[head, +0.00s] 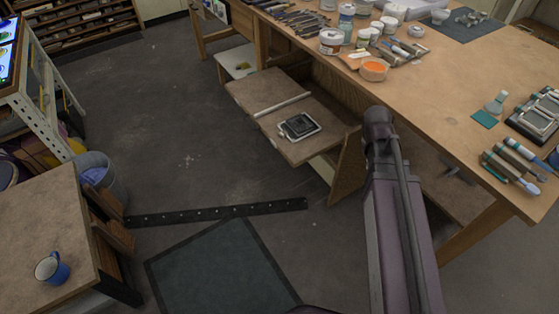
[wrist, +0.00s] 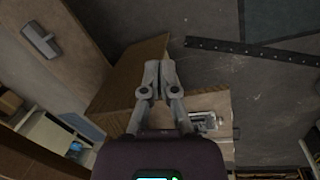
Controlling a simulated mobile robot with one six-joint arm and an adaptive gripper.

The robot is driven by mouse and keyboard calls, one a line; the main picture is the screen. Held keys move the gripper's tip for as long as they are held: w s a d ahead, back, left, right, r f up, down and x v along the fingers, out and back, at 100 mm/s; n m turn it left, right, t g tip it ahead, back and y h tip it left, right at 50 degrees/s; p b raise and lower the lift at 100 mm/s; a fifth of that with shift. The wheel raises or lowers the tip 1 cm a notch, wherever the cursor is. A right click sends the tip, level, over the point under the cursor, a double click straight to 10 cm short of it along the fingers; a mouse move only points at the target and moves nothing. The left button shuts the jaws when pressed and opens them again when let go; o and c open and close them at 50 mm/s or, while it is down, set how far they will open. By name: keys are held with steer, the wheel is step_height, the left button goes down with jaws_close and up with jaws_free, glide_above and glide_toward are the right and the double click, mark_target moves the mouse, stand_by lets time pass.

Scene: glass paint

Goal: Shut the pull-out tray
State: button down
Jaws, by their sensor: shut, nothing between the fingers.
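The pull-out tray (head: 332,112) is a tan board sticking out from under the long workbench in the head view. A pale bar (head: 282,104) lies across it, and a small dark device with a light rim (head: 299,126) lies on top. In the wrist view, part of the tray (wrist: 216,104) shows beyond my gripper, with the device (wrist: 205,122) on it. My gripper (wrist: 158,66) is shut and empty, its fingers seen over an upright wooden panel and the floor. I cannot tell whether it touches anything. The head view does not show my fingers.
An upright wooden panel (head: 348,168) stands beside the tray. The workbench top (head: 450,75) holds jars, brushes and tools. A side table (head: 50,225) with a blue mug (head: 52,269) stands at the left. Grey floor (head: 180,110) is open between them. A dark perforated strip (head: 217,212) lies there.

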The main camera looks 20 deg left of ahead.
steer(key=w+a+f+n+t+h+b, duration=0.1)
steer(key=w+a+f+n+b, duration=0.15)
steer(key=a, duration=0.25)
steer(key=w+a+f+n+h+b, duration=0.1)
steer(key=w+a+f+n+b, duration=0.15)
steer(key=a+f+n, duration=0.2)
steer(key=n+t+h+b, duration=0.2)
steer(key=n+t+b, duration=0.3)
steer(key=n+b, duration=1)
glide_toward(285, 156)
steer(key=s+a+r, duration=0.2)
steer(key=s+a, duration=0.2)
steer(key=s, duration=0.1)
steer(key=shift+a, duration=0.2)
steer(key=shift+w+d, duration=0.1)
steer(key=shift+w+d+r+b+x, duration=0.3)
steer(key=shift+b+x, duration=0.85)
steer(key=shift+x, duration=0.95)
steer(key=shift+w+d+r+b+x, duration=0.1)
steer(key=shift+w+r+b+x, duration=0.3)
steer(key=shift+b+x, duration=1.2)
steer(key=shift+w+d+r+b+x, duration=0.3)
steer(key=shift+b+x, duration=0.35)
steer(key=shift+x, duration=1.95)
